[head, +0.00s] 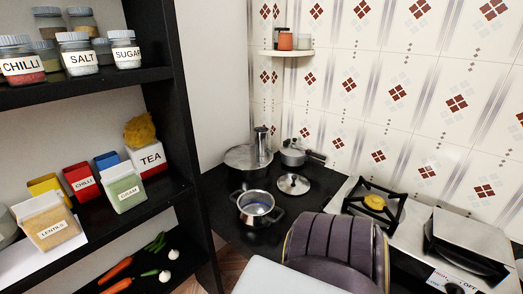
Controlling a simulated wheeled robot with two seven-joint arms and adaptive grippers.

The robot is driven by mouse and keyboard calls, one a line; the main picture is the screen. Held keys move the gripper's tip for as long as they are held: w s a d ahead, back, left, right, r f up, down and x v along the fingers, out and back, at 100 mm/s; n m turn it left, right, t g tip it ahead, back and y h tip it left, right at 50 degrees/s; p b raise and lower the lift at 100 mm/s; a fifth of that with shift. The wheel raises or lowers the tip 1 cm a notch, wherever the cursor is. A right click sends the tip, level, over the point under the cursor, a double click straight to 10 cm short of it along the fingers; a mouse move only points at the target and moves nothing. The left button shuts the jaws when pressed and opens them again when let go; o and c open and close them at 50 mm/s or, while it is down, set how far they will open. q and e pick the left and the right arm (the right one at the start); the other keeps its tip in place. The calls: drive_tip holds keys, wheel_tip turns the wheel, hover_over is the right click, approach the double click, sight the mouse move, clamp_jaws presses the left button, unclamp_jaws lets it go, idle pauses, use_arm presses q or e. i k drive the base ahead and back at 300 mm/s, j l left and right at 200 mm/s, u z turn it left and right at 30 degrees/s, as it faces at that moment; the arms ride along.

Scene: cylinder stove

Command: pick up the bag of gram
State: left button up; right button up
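The bag of gram (124,189) is a pale green packet with a white label reading GRAM. It stands on the middle shelf (165,196) of the black rack at the left of the head view, near the shelf's front edge. A red TEA packet (151,159) is behind it to the right. A red CHILLI packet (81,181) is to its left and a blue packet (106,160) is behind. Neither of my grippers shows in the head view, so nothing is seen touching the bag.
A tan LENTILS bag (47,225) stands further left. Labelled jars (77,55) fill the shelf above; carrots (117,268) and other vegetables lie below. Pots (258,207) stand on the dark counter, beside a stove (377,204). The shelf right of the gram bag is clear.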

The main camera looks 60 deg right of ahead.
sight(123, 185)
drive_tip(key=i+z, duration=0.1)
drive_tip(key=z, duration=0.3)
drive_tip(key=i+z, duration=0.1)
drive_tip(key=z, duration=0.35)
drive_tip(key=i+z, duration=0.1)
drive_tip(key=z, duration=0.3)
drive_tip(key=i+j+z, duration=0.1)
drive_tip(key=z, duration=0.35)
drive_tip(key=j+z, duration=0.15)
drive_tip(key=z, duration=0.25)
drive_tip(key=i+j+z, duration=0.1)
drive_tip(key=z, duration=0.3)
drive_tip(key=u, duration=1.35)
